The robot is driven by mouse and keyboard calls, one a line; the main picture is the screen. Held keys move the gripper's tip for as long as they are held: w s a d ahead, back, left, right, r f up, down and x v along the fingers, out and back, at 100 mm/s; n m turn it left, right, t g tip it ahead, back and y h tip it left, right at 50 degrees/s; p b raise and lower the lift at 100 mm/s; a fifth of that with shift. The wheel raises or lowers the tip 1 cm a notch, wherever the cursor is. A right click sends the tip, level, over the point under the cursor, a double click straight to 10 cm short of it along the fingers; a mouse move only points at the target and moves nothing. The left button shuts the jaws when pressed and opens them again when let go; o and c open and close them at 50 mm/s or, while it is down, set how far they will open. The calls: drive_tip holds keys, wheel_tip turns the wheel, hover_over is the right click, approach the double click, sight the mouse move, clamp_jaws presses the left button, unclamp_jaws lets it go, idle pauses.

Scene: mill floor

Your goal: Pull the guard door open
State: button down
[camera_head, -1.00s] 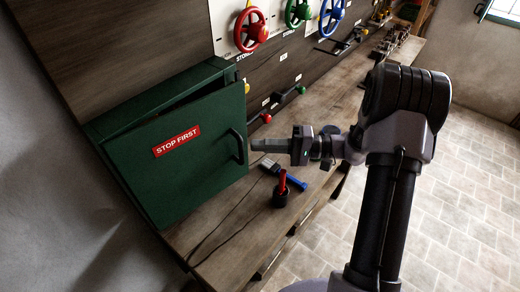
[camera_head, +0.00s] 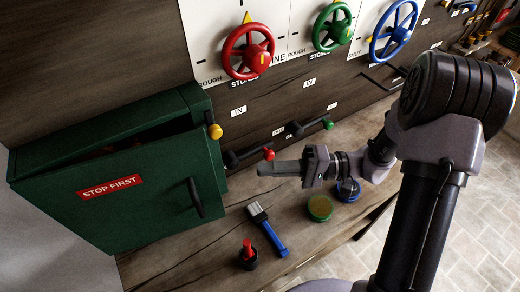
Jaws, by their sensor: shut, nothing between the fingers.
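The guard door (camera_head: 140,208) is the green front panel of a green box (camera_head: 110,125) at the left of the bench. It bears a red "STOP FIRST" label (camera_head: 110,188) and a black upright bar handle (camera_head: 196,198) near its right edge. The door stands slightly ajar, with a dark gap along its top edge. My gripper (camera_head: 262,169) is shut and empty, pointing left. In the picture it is to the right of the handle and a little above it, apart from it.
Red (camera_head: 247,51), green (camera_head: 332,27) and blue (camera_head: 393,31) handwheels are on the wall panel. Levers with yellow (camera_head: 215,131) and red (camera_head: 268,154) knobs stick out near my gripper.

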drive_tip(key=s+a+b, duration=0.1)
drive_tip(key=a, duration=0.9)
drive_tip(key=shift+b, duration=0.3)
drive_tip(key=shift+d, duration=0.1)
